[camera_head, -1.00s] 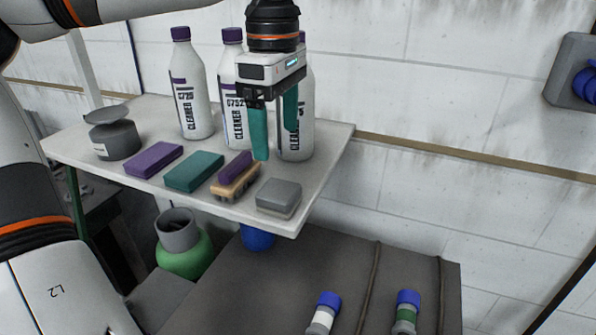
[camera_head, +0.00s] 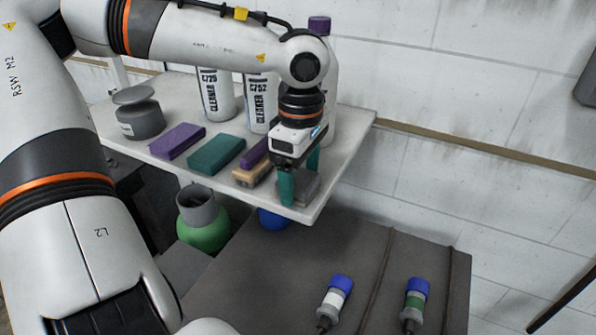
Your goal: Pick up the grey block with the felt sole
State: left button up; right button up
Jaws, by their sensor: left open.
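The grey block (camera_head: 302,187) lies near the front right corner of the white shelf (camera_head: 330,180). My left gripper (camera_head: 300,184) is open and points down over it. One teal finger stands at the block's near left side and the other shows behind it. The fingers and gripper body cover part of the block. I cannot tell whether they touch it. The felt sole is not visible. My right gripper is not in view.
A purple block (camera_head: 177,141), a teal block (camera_head: 216,155) and a wooden brush (camera_head: 254,170) lie in a row left of the grey block. A grey jar (camera_head: 140,118) and white cleaner bottles (camera_head: 216,92) stand behind.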

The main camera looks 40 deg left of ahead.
aim_at(300, 178)
pick_arm(q)
jog(key=shift+f, duration=0.55)
jog(key=c, duration=1.1)
notch_tip(300, 178, up, 10)
jog(key=shift+r+b, duration=0.1)
jog(key=shift+b, duration=0.9)
jog(key=o, duration=0.4)
jog(key=shift+c, duration=1.3)
